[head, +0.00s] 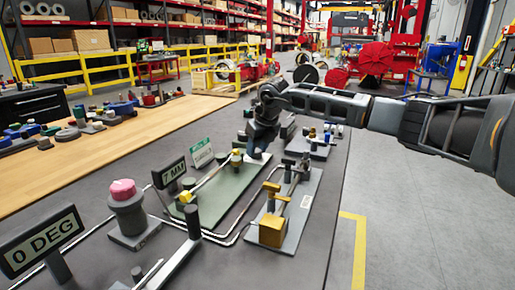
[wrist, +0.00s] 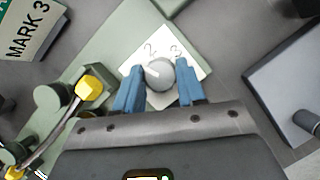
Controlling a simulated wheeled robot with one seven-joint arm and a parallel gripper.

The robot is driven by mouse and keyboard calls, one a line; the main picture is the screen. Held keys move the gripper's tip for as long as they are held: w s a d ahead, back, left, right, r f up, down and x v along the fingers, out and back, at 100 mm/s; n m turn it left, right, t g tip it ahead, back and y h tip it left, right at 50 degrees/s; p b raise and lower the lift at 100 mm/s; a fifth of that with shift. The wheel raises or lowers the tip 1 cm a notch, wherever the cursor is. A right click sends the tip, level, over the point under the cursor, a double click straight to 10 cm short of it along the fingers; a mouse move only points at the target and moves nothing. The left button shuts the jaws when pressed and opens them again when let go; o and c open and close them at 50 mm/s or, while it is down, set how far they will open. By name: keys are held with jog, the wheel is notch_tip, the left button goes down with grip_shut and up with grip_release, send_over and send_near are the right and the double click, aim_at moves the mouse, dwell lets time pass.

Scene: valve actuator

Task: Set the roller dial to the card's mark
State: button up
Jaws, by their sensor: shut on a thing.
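The roller dial (wrist: 161,77) is a round grey knob on a white plate (wrist: 184,51) in the wrist view. The plate shows a 2 and a 3 beyond the knob; other marks are hidden. A pale streak lies on the knob's upper left, and I cannot tell whether it is the pointer. My gripper (wrist: 158,74) is shut on the dial, one blue finger on each side. The card (wrist: 28,28) reads "MARK 3"; it is the green-and-white sign in the head view (head: 202,153). There my gripper (head: 258,152) points down behind the green plate, hiding the dial.
A yellow knob (wrist: 90,88) and a grey-green post (wrist: 47,97) stand close left of my gripper. A "7 MM" sign (head: 174,172), a pink-topped button (head: 123,190), a "0 DEG" sign (head: 41,242) and a brass block fixture (head: 272,229) share the grey bench.

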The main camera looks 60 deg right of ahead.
jog(key=m+b, duration=0.1)
jog(key=m, duration=0.1)
jog(key=m+g+h, duration=0.1)
jog(key=m, duration=0.2)
jog(key=shift+w+a+m+h+b, duration=0.1)
jog(key=shift+w+m+h+b, duration=0.05)
jog(key=shift+m+h+b, duration=0.2)
jog(key=m+g, duration=0.1)
jog(key=m, duration=0.1)
jog(key=m+g+b, duration=0.1)
jog(key=m, duration=0.1)
jog(key=shift+w+h, duration=0.1)
jog(key=shift+h, duration=0.15)
jog(key=m+g, duration=0.1)
jog(key=m, duration=0.4)
jog(key=shift+w+g, duration=0.1)
jog(key=shift+g, duration=0.3)
jog(key=shift+m+g, duration=0.7)
jog(key=shift+m, duration=1.15)
jog(key=o, duration=1.1)
jog(key=shift+c, duration=0.2)
jog(key=v, duration=0.7)
jog(key=shift+r, duration=0.4)
